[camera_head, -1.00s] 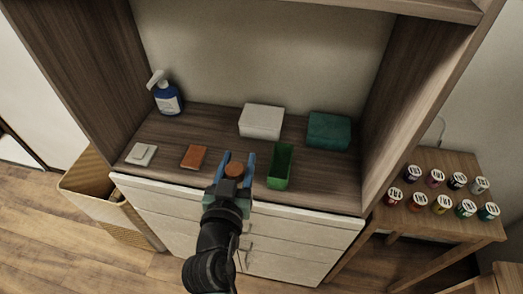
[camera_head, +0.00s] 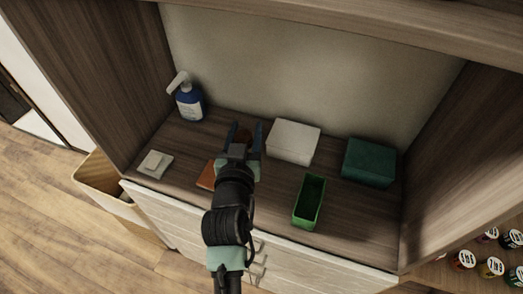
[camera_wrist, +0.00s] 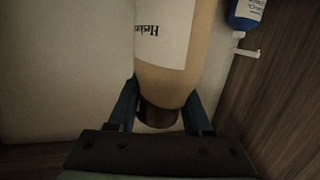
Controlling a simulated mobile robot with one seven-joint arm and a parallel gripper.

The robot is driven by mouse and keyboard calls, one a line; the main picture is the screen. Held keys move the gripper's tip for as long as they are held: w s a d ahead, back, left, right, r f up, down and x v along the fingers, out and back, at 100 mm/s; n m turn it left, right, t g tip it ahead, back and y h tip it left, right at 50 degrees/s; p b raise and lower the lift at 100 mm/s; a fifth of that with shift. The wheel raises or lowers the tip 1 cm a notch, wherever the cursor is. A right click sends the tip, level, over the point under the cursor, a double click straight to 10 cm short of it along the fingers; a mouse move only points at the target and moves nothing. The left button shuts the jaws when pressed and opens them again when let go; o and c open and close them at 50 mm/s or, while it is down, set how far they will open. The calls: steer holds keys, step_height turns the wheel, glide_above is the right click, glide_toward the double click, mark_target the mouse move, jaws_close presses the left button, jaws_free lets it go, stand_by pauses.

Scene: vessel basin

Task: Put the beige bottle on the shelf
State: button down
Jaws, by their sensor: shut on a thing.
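The beige bottle (camera_wrist: 190,78) has a white label and a dark brown cap. In the wrist view my gripper (camera_wrist: 163,100) is shut on it at the cap end, with one blue finger on each side. In the head view my gripper (camera_head: 246,132) is over the wooden shelf surface (camera_head: 265,190), left of a white box. There the bottle is almost wholly hidden by the gripper, with only a bit of brown between the fingers. I cannot tell whether its base touches the shelf.
A blue pump bottle (camera_head: 189,103) stands back left, with a small white item (camera_head: 155,163) at front left. A white box (camera_head: 293,141), an open green bin (camera_head: 310,202) and a dark green box (camera_head: 369,162) are right. An orange-brown item (camera_head: 207,175) is partly covered by my arm.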

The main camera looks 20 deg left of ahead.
steer(key=shift+s+f, duration=0.2)
steer(key=shift+f, duration=0.85)
steer(key=shift+f+b, duration=0.4)
steer(key=shift+f, duration=1.55)
steer(key=shift+w+f, duration=0.1)
steer(key=shift+f, duration=0.05)
steer(key=shift+c, duration=1.5)
jaws_free()
steer(key=b+v, duration=0.2)
steer(key=v, duration=1)
steer(key=shift+b, duration=0.4)
